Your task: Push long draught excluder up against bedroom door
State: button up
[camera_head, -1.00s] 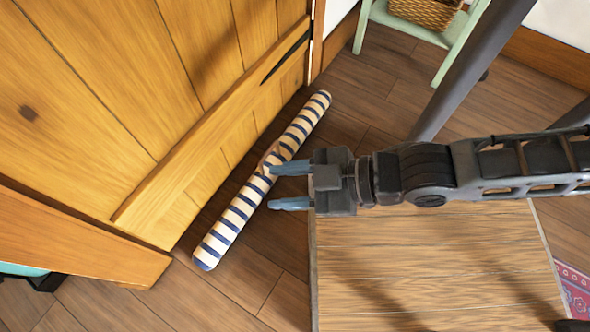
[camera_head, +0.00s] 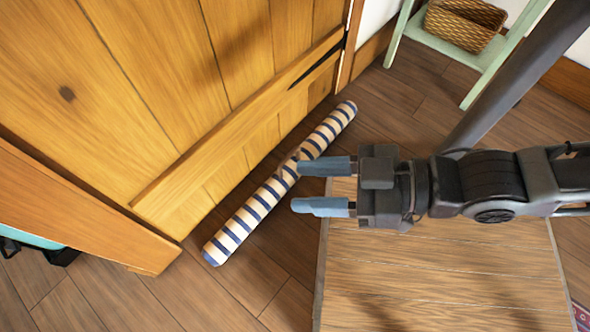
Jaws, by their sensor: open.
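The long draught excluder (camera_head: 254,214), a white roll with dark blue stripes, lies on the floor along the foot of the wooden bedroom door (camera_head: 150,90). A narrow strip of floor seems to show between them, widest near the roll's lower end. My gripper (camera_head: 308,187) is open, its two blue fingers pointing left toward the roll. The upper fingertip is at or very near the roll's middle in the picture; I cannot tell whether it touches. Nothing is between the fingers.
A pale green stand (camera_head: 492,58) with a wicker basket (camera_head: 464,24) is at the top right. A wooden panel (camera_head: 75,215) stands at the left. Bare floor (camera_head: 180,300) lies below the roll. A wooden-topped surface, perhaps mine, is under my arm.

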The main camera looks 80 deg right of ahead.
aim_at(231, 235)
jog(key=l+z, duration=0.15)
jog(key=z, duration=0.35)
jog(key=i+l+z, duration=0.15)
jog(key=z, duration=0.3)
jog(key=i+l+z, duration=0.1)
jog(key=z, duration=0.4)
